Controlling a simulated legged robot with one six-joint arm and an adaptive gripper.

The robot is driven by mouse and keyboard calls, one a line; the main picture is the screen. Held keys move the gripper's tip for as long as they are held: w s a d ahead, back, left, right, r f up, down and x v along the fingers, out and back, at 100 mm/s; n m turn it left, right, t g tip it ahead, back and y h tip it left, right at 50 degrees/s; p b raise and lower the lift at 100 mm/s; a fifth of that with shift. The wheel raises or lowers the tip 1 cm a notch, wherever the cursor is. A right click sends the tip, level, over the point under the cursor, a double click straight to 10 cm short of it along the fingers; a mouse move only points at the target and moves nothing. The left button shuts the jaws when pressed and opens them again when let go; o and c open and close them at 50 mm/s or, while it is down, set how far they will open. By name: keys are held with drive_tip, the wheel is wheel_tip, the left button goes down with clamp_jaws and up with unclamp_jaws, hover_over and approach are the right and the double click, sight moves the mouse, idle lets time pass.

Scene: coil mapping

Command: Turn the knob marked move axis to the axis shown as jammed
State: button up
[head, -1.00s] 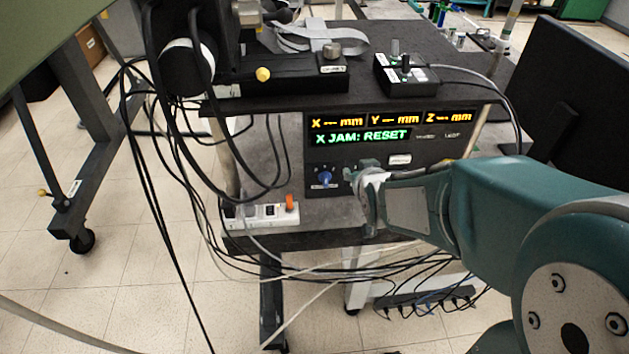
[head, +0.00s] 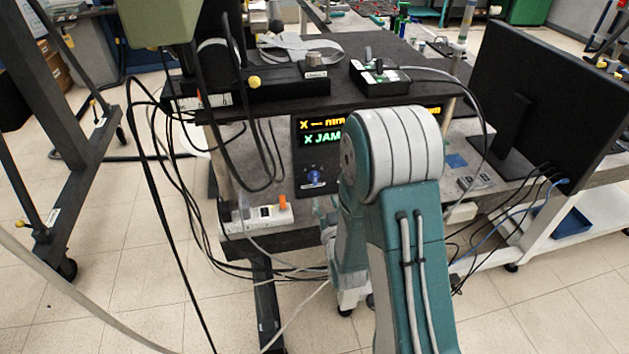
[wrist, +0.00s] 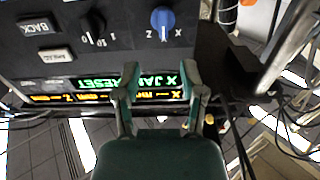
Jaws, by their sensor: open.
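The blue knob (head: 315,177) is on the dark control panel, left of my arm in the head view. In the upside-down wrist view the blue knob (wrist: 162,20) shows beyond my fingertips, with Z and X marked beside it. Which mark its pointer faces I cannot tell. My gripper (wrist: 160,82) is open and empty, its fingers apart from the knob. The display (wrist: 130,88) reads X JAM: RESET in green, upside down in the wrist view; in the head view my arm hides part of the display (head: 320,138).
A black knob marked 0 and 1 (wrist: 94,24) and a BACK button (wrist: 40,27) are on the same panel. Cables hang left of the panel. A power strip (head: 262,213) with an orange switch lies below. A monitor (head: 545,95) stands at right.

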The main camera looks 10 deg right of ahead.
sight(315, 179)
drive_tip(key=w, duration=0.5)
drive_tip(key=w+a, duration=0.1)
drive_tip(key=w, duration=0.2)
drive_tip(key=shift+w, duration=0.25)
drive_tip(key=shift+w+d, duration=0.3)
drive_tip(key=shift+w, duration=0.05)
clamp_jaws()
